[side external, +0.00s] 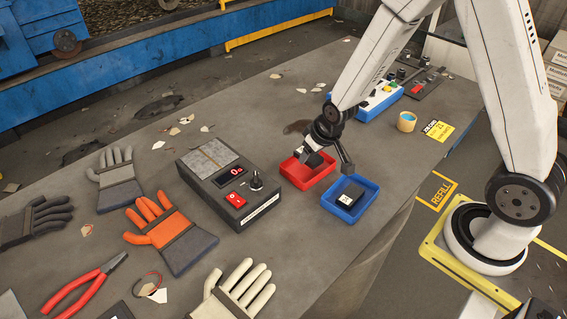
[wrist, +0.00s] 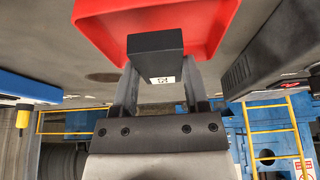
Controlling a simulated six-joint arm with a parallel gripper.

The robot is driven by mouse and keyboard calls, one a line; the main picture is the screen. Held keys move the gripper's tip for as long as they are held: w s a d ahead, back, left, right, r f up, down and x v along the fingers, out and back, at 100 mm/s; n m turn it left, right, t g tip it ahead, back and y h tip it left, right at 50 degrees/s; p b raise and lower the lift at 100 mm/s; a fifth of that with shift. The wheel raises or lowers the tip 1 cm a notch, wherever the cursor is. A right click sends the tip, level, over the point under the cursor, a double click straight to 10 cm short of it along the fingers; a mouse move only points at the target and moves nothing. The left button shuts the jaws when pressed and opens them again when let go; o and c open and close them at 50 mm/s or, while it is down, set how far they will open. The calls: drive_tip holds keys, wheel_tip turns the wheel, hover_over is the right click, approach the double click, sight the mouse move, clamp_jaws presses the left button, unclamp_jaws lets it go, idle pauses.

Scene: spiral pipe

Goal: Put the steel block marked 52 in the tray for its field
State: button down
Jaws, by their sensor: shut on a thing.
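My gripper (side external: 327,160) is shut on a dark block (wrist: 155,55), which sits between the two fingers in the wrist view. The block has a small white label facing the camera; its number is too small to read surely. The held block shows in the side view (side external: 316,158) just over the red tray (side external: 310,181), which also fills the top of the wrist view (wrist: 90,22). I cannot tell whether the block touches the tray. A blue tray (side external: 367,187) stands beside the red one, nearer the camera, with a dark block (side external: 349,195) bearing a white label in it.
Gloves (side external: 170,235) and red-handled pliers (side external: 85,290) lie further left. A blue control box (side external: 380,98), tape roll (side external: 406,122) and yellow card (side external: 438,131) lie behind to the right.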

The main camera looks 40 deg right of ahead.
sight(314, 158)
drive_tip(key=shift+f, duration=1.7)
drive_tip(key=shift+f, duration=0.1)
drive_tip(key=shift+c, duration=0.5)
unclamp_jaws()
drive_tip(key=v, duration=1.2)
drive_tip(key=s+a+g, duration=0.1)
drive_tip(key=s+g, duration=0.1)
drive_tip(key=s, duration=0.5)
drive_tip(key=shift+s+a+r, duration=0.3)
drive_tip(key=shift+s+r, duration=0.05)
drive_tip(key=shift+r, duration=0.1)
